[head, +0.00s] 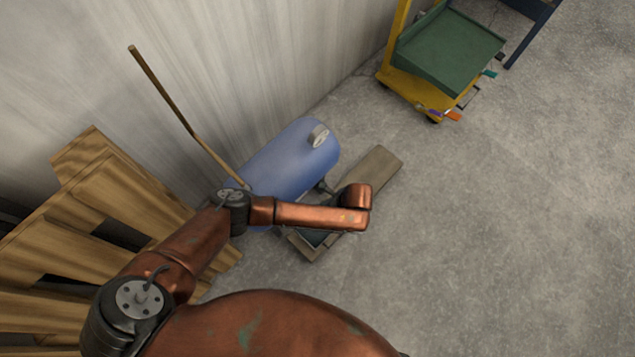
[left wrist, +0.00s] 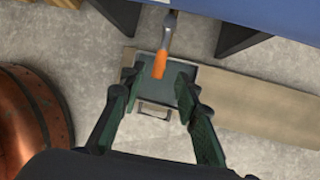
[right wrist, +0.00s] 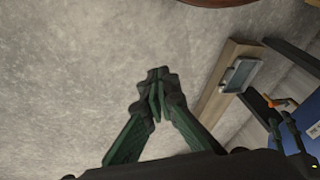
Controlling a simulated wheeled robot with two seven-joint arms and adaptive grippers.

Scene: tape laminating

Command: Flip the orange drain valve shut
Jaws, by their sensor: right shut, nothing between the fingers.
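The orange drain valve handle (left wrist: 160,64) hangs on a metal stem from the blue tank (left wrist: 255,12) in the left wrist view. My left gripper (left wrist: 158,85) is open, with its fingertips on either side of the handle's lower end. Whether they touch it or are level with it I cannot tell. In the right wrist view the orange handle (right wrist: 277,102) shows beside the left gripper's dark fingers (right wrist: 286,130). My right gripper (right wrist: 156,84) is shut and empty, well away from the valve. In the head view the blue tank (head: 290,160) shows; my left arm hides the valve.
Wooden pallets (head: 100,200) and a leaning stick (head: 165,95) stand by the wall. A yellow cart (head: 412,97) stands farther back. The floor at right is clear.

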